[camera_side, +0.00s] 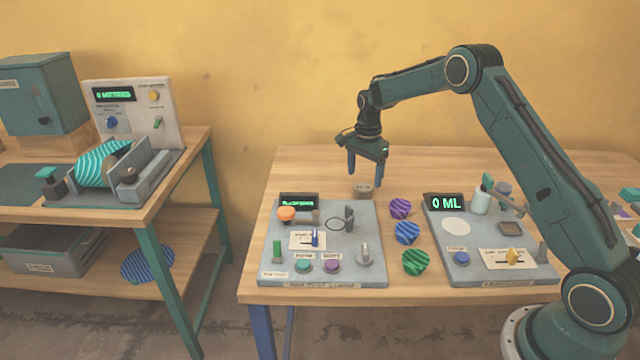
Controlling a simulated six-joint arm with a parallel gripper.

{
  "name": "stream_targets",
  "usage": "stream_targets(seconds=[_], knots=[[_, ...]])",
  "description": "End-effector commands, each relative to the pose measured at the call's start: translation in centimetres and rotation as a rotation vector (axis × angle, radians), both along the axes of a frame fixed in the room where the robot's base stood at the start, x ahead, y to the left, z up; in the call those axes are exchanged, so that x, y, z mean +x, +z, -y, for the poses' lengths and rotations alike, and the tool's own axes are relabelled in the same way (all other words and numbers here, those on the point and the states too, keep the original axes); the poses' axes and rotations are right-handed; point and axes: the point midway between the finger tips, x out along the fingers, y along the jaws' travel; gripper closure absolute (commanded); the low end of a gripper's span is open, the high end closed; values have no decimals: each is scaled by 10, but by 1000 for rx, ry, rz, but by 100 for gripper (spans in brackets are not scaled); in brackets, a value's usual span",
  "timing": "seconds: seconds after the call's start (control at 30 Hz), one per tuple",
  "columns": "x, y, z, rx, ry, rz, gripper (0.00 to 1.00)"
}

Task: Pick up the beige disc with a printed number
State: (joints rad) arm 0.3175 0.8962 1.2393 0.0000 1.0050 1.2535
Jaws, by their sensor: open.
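My gripper (365,179) points down over the back of the right-hand table, its two fingers apart with nothing seen between them. Just below the fingertips is a small round brownish-beige piece (363,192) behind the left grey panel. It may be the beige disc, but I cannot read a number on it. A pale flat circle (456,227) lies on the right grey panel; no number shows on it either.
The left panel (375,250) carries knobs, buttons and a small display. Purple (400,208), blue (407,232) and green (415,262) striped pieces lie between the panels. The right panel (435,245) has a "0 ML" display (445,202). A separate bench with a machine (130,120) stands left.

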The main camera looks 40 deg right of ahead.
Motion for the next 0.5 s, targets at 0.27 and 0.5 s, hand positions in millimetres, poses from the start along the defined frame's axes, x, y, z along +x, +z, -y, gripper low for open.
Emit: stream_targets(seconds=[0.27,0.5], knots=[[0,-30,-1,1,0,-4,24],[0,-48,-1,1,0,-2,24]])
